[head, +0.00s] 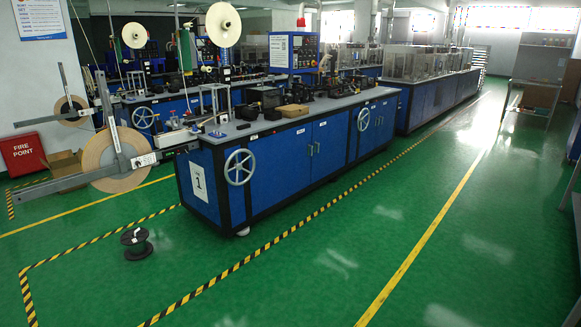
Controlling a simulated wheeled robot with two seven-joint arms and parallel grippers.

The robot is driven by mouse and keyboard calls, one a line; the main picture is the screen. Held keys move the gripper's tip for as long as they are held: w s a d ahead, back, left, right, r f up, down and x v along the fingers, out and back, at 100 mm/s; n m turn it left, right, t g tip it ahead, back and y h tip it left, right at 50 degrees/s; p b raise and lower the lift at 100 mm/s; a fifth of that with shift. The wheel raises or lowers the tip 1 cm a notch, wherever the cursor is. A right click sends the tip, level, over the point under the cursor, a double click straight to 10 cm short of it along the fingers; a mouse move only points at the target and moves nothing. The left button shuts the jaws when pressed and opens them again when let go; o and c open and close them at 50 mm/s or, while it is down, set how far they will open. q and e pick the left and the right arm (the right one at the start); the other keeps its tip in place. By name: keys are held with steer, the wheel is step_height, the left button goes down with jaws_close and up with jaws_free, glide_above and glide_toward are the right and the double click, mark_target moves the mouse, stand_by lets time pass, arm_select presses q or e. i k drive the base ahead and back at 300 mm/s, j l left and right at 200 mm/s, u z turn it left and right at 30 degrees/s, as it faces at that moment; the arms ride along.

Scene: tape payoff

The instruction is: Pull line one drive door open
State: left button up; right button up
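Line one is the long blue machine cabinet with a grey top (270,122), marked by a white sign with a 1 (198,182) on its near end. Its long front side carries blue door panels, one at the left (280,160) and one to its right (331,137), with small handles (312,149) where they meet. The panels look shut. No label tells me which one is the drive door. A grey handwheel (239,167) is at the near corner and another (363,119) is farther along the front. Neither of my grippers is in view.
A large tape reel (112,160) on a grey arm extends left of the machine. A black spool (136,243) lies on the green floor at front left. Yellow-black tape (270,238) runs along the machine's front. The floor aisle (400,215) is clear. A shelf rack (540,75) stands at the back right.

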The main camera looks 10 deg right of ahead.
mark_target(282, 168)
steer(key=i+l+z, duration=0.1)
steer(key=i+z, duration=0.35)
steer(key=i, duration=3.05)
steer(key=i+u, duration=0.15)
steer(key=i, duration=0.4)
steer(key=i+l+u, duration=0.1)
steer(key=i, duration=0.45)
steer(key=i+l+u, duration=0.15)
steer(key=i, duration=0.4)
steer(key=i+l+u, duration=0.15)
steer(key=i, duration=0.4)
